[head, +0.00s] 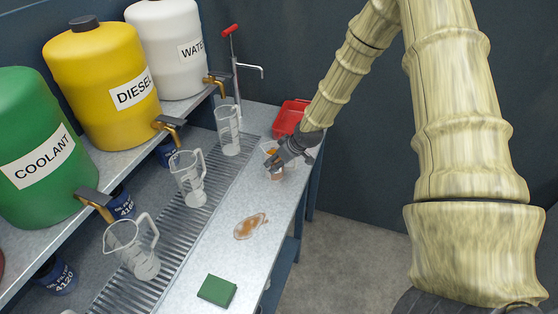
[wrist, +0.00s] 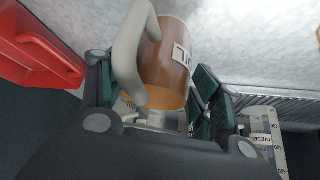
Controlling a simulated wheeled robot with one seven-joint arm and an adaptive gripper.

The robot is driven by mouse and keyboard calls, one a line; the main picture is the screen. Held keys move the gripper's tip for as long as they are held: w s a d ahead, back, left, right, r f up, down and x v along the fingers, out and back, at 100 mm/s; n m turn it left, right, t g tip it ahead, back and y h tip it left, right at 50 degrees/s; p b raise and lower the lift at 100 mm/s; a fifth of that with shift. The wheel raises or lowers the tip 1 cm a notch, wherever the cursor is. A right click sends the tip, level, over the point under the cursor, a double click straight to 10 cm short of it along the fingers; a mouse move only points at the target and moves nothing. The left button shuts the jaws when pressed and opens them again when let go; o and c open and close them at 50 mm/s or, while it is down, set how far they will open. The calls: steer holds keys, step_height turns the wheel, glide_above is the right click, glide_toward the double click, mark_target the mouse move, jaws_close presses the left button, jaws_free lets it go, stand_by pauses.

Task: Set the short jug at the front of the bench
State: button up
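The short jug (head: 277,174) is clear with brown-orange liquid inside and stands near the bench's right edge, toward the back. In the wrist view the jug (wrist: 168,70) shows a white label, partly hidden, and a pale handle toward the camera. My gripper (head: 278,160) is at the jug and hides part of it in the head view. In the wrist view my gripper (wrist: 155,85) has its fingers spread on either side of the jug. A gap shows on the left side; contact on the right is unclear.
Several other clear jugs stand along the drain grating (head: 165,232), including a tall one (head: 228,135). A brown spill (head: 250,226) and a green sponge (head: 216,290) lie on the front strip. A red tray (head: 291,115) sits behind my gripper. Drums with taps line the shelf.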

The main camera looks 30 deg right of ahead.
steer(key=o, duration=0.4)
steer(key=shift+r, duration=0.1)
steer(key=shift+r, duration=0.1)
steer(key=b+v, duration=0.3)
steer(key=v, duration=0.8)
steer(key=shift+s+r, duration=0.25)
steer(key=shift+r, duration=0.05)
steer(key=shift+d, duration=0.1)
